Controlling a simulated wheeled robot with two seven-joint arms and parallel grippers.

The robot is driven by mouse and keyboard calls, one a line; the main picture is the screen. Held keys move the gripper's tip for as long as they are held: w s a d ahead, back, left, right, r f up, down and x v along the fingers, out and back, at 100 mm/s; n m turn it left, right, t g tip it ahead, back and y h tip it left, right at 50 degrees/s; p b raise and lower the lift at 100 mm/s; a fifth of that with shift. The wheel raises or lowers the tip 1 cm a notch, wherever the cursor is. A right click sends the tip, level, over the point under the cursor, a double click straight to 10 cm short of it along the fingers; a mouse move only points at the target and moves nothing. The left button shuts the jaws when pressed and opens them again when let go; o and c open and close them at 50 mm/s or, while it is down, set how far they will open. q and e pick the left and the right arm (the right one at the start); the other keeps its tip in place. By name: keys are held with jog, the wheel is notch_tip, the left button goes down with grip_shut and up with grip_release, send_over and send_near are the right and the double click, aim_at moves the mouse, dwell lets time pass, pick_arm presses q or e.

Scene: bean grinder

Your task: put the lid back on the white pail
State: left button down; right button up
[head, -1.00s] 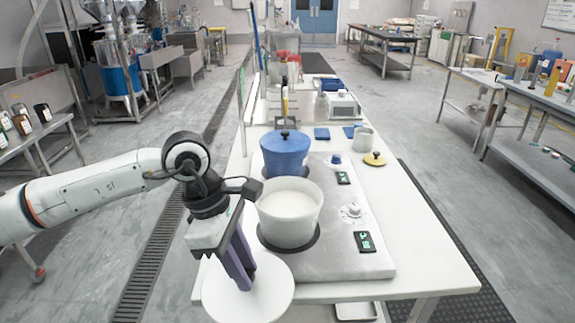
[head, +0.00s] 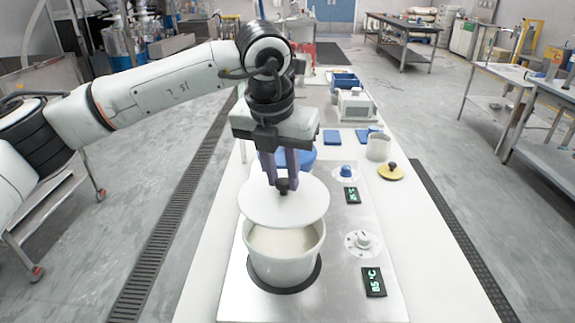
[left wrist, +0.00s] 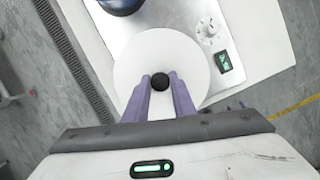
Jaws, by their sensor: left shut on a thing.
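The white pail (head: 284,262) stands upright on the front burner of the metal hot plate and holds a pale, milky content. The round white lid (head: 284,207) has a black knob (left wrist: 159,83). My left gripper (head: 283,184) is shut on this knob and holds the lid above the pail, over its far part. The near part of the pail's opening shows below the lid. In the left wrist view the lid (left wrist: 134,65) lies beyond the purple fingers and hides the pail. My right gripper is not in view.
A blue pot (head: 306,158) on the rear burner is mostly hidden behind my left gripper. Control knobs (head: 362,242) and a display (head: 373,281) are on the hot plate's right side. A yellow lid (head: 391,171) and a grey-white cup (head: 378,147) stand further back. The table's right strip is clear.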

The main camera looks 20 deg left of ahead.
aim_at(282, 197)
pick_arm(q)
jog(key=shift+s+f, duration=0.25)
jog(key=shift+f, duration=0.3)
jog(key=shift+f+b, duration=0.4)
jog(key=shift+b, duration=0.05)
notch_tip(282, 197, down, 4)
jog(key=shift+r+b, duration=0.25)
jog(key=shift+b, duration=0.8)
jog(key=shift+f+b, duration=0.45)
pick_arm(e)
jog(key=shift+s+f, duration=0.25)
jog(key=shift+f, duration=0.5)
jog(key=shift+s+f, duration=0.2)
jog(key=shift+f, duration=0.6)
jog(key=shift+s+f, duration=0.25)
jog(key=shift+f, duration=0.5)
pick_arm(q)
jog(key=shift+w, duration=0.15)
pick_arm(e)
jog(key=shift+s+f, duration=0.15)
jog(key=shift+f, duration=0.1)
pick_arm(q)
jog(key=shift+f+b, duration=0.15)
jog(key=shift+b, duration=0.75)
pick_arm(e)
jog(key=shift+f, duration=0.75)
pick_arm(q)
jog(key=c, duration=0.9)
grip_release()
